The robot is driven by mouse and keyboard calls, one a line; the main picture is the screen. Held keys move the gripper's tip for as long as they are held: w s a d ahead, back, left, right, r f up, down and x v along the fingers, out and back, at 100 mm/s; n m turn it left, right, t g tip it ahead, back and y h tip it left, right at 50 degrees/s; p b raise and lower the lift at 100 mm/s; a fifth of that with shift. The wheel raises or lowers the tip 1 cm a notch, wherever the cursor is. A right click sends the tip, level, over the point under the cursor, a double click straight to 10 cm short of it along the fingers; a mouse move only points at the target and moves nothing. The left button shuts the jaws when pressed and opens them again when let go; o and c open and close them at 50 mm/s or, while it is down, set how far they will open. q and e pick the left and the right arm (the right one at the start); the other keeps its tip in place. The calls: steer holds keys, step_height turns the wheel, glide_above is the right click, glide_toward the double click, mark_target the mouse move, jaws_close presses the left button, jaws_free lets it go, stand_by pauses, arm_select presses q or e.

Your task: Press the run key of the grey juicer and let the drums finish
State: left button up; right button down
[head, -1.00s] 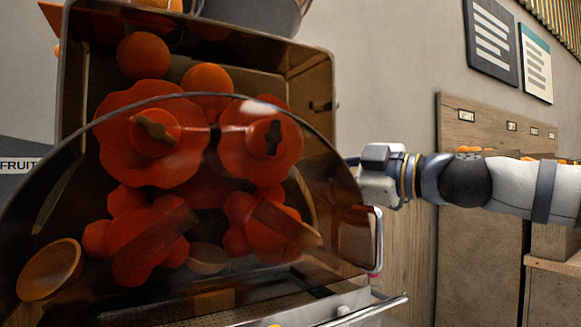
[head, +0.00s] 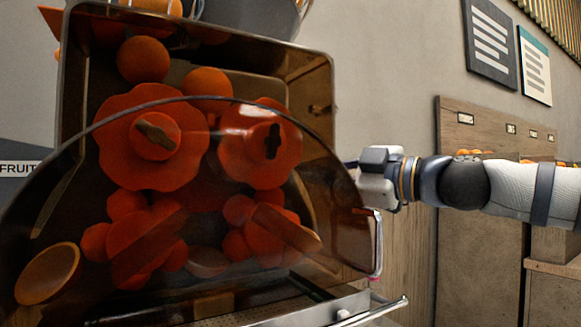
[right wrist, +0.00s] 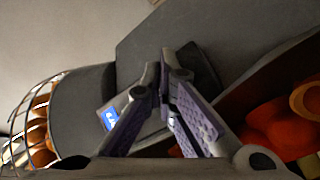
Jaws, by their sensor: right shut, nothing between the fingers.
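The grey juicer (head: 322,95) fills the left and middle of the head view. Behind its clear curved cover are two orange upper drums, the left one (head: 120,150) and the right one (head: 235,160), with dark knobs. Orange lower drums (head: 125,240) sit below them. My right gripper (right wrist: 168,85) is shut and empty, its fingers over a dark grey panel of the juicer in the right wrist view. A small blue lit display (right wrist: 109,117) shows beside the fingers. I cannot make out the run key or whether the fingertips touch it. My left gripper is out of view.
A wire basket (right wrist: 30,140) of oranges is at the left of the right wrist view. Whole oranges (head: 143,59) sit above the drums. A metal rail (head: 375,312) sticks out at the juicer's lower front. A wooden shelf unit (head: 470,210) stands behind my right arm.

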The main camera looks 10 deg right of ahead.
stand_by(0.4)
steer(key=shift+w+a, duration=0.1)
steer(key=shift+a, duration=0.3)
steer(key=shift+a, duration=0.5)
stand_by(0.5)
steer(key=shift+d, duration=0.85)
steer(key=d, duration=0.2)
steer(key=s+d, duration=0.1)
steer(key=d, duration=0.2)
stand_by(0.3)
